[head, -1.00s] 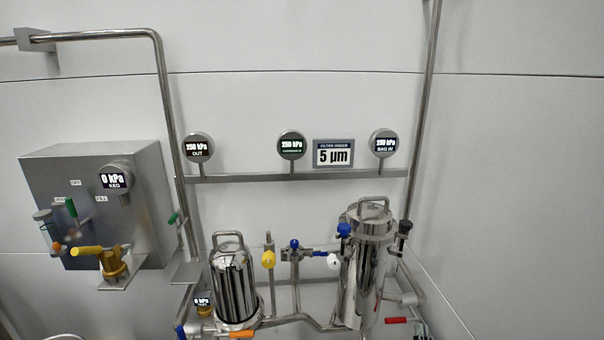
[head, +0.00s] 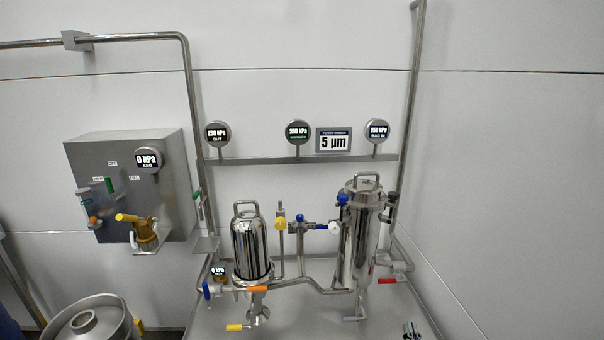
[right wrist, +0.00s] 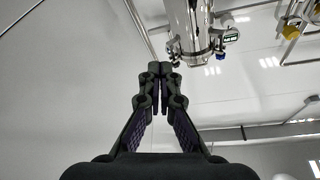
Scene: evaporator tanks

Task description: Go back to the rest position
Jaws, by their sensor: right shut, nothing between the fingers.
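My right gripper (right wrist: 160,75) is shut with its fingertips together and nothing between them in the right wrist view. In the head view only a small dark tip of my right gripper (head: 411,331) shows at the bottom edge, right of the filter housings and apart from them. My left gripper is not in view.
Two steel filter housings, a shorter one (head: 249,245) and a taller one (head: 361,240), stand among pipes and coloured valves. A grey control box (head: 120,215) hangs at left. A round steel keg (head: 95,318) stands bottom left. The right wall is bare.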

